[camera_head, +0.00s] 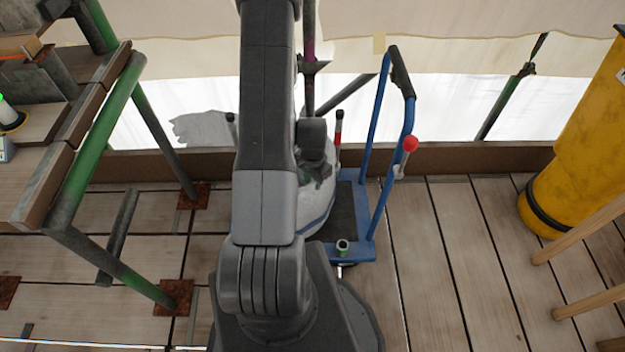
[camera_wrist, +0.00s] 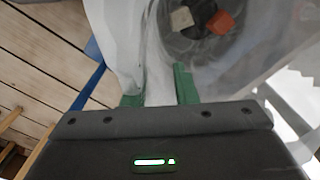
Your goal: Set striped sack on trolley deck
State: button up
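The striped sack is a pale, bulging bag with a bluish stripe low on its side (camera_head: 318,222). In the head view it is partly hidden behind my arm and overlaps the left part of the trolley deck (camera_head: 342,212). I cannot tell whether its base rests there. In the wrist view the sack (camera_wrist: 118,40) fills much of the picture, with dark, grey and orange lumps in its open mouth. My gripper's green fingers (camera_wrist: 160,88) stand close together with a pale fold of the sack filling the gap. The gripper looks shut on this fold.
The trolley has a blue handle frame (camera_head: 376,130) and a red-knobbed lever (camera_head: 410,144). A toe board (camera_head: 470,157) runs behind. The planks right of the trolley are clear.

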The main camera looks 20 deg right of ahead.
notch_tip(320, 180, up, 12)
jog(key=shift+r+p, duration=0.1)
jog(key=shift+p, duration=0.95)
notch_tip(320, 180, down, 12)
jog(key=b, duration=0.1)
jog(key=shift+b, duration=0.4)
dwell(0.4)
